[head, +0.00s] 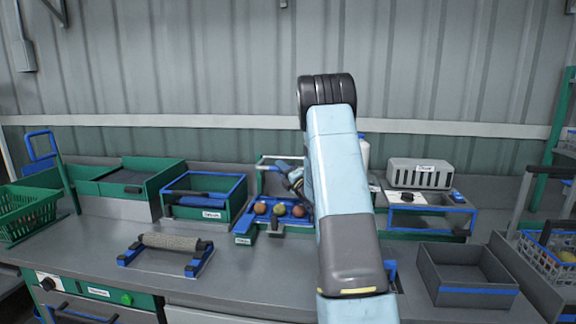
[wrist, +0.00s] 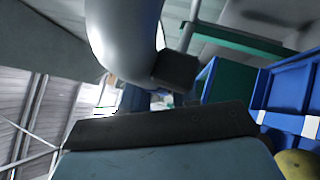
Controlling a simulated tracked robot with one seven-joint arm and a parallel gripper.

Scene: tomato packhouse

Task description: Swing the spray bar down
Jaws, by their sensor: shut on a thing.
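The spray bar is mostly hidden in the head view, behind my arm at the green-framed washing station (head: 262,172). My gripper (head: 294,177) shows only partly there, at the left edge of my arm, shut on what appears to be the bar. In the wrist view, a dark jaw part (wrist: 160,125) crosses the lower middle. A large pale grey curved part (wrist: 125,40) with a dark block fills the upper middle; I cannot tell what it is. The exact grip and the bar's angle are hidden.
Several tomatoes (head: 281,210) lie in a blue holder just below the gripper. Green bins (head: 118,189) and a blue-rimmed bin (head: 197,213) stand left. A roller on a blue stand (head: 168,242) lies in front. A grey tray (head: 470,292) stands right.

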